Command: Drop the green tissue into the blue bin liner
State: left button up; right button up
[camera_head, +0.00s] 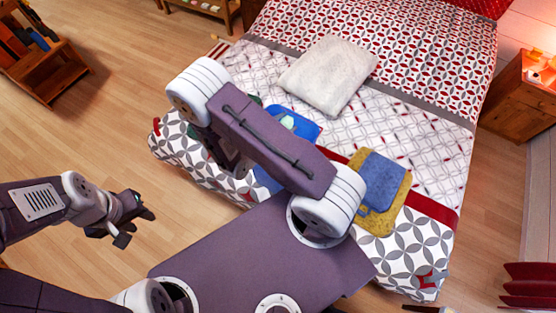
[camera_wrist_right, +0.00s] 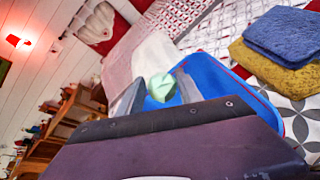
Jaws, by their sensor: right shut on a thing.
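The green tissue (camera_wrist_right: 161,88) is pale and crumpled, held between the fingers of my right gripper (camera_wrist_right: 157,91) in the wrist view. A bit of it shows in the head view (camera_head: 288,123), over the blue bin liner (camera_head: 308,132). The liner lies on the bed, partly hidden by my right arm; in the wrist view its blue surface with a red edge (camera_wrist_right: 220,82) is behind and right of the fingers. I cannot tell the gap between tissue and liner. My left gripper (camera_head: 136,228) is empty with its fingers apart, over the floor left of the bed.
A folded blue cloth (camera_head: 383,181) lies on a yellow cloth (camera_head: 402,207) on the bed, right of the liner. A whitish pillow (camera_head: 328,76) lies beyond it. A wooden nightstand (camera_head: 518,98) stands at right, a wooden rack (camera_head: 50,72) at upper left. Floor at left is clear.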

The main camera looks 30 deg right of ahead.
jog(key=o, duration=1.4)
jog(key=b+v, duration=0.1)
jog(key=v, duration=0.8)
jog(key=shift+b, duration=0.4)
